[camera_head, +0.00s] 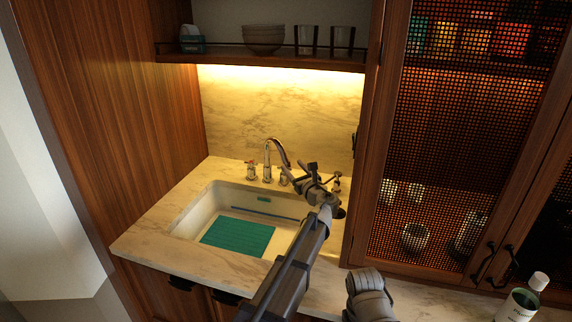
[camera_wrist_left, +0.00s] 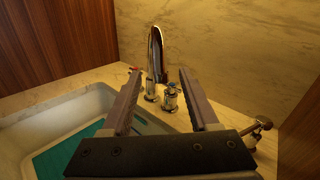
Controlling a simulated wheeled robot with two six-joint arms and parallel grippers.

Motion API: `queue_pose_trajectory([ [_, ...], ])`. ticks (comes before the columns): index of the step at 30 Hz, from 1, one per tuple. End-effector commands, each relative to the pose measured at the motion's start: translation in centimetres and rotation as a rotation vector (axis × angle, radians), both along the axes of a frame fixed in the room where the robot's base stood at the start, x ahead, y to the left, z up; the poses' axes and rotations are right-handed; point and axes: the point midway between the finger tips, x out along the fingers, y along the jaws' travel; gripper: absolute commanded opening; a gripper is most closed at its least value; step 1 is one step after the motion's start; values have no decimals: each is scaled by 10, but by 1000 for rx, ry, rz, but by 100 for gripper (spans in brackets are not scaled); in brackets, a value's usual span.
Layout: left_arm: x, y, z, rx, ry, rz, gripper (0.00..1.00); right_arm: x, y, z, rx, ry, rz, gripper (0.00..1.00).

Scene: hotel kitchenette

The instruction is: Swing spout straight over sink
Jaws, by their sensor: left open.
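The chrome gooseneck spout (camera_head: 268,158) rises from the counter behind the sink (camera_head: 205,213). In the head view its curve leans to the right, and its tip is near my left gripper (camera_head: 306,174). In the left wrist view the spout (camera_wrist_left: 156,50) stands between the fingertips of my open left gripper (camera_wrist_left: 159,74), seen nearly edge-on. It appears beyond the fingers; I cannot tell whether they touch it. One tap handle (camera_head: 251,170) stands left of the spout; another handle (camera_wrist_left: 170,97) shows between the fingers. My right gripper is not in view.
A green mat (camera_head: 237,236) lies in the basin. A shelf (camera_head: 260,61) with bowls and glasses hangs above the sink. A mesh-door cabinet (camera_head: 440,150) stands to the right. A bottle (camera_head: 518,304) stands at the lower right. A small brass-coloured fitting (camera_wrist_left: 258,128) is right of the gripper.

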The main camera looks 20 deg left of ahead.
Motion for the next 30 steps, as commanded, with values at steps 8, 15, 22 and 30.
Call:
queue_pose_trajectory([
  [8, 2, 1, -3, 0, 0, 0, 61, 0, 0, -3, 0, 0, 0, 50],
  [15, 19, 13, -3, -1, -1, 1, 61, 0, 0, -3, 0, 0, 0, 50],
  [22, 48, 36, -3, -1, 0, 2, 61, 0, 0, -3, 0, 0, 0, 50],
  [30, 62, 48, -3, -1, -1, 0, 61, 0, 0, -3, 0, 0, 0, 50],
])
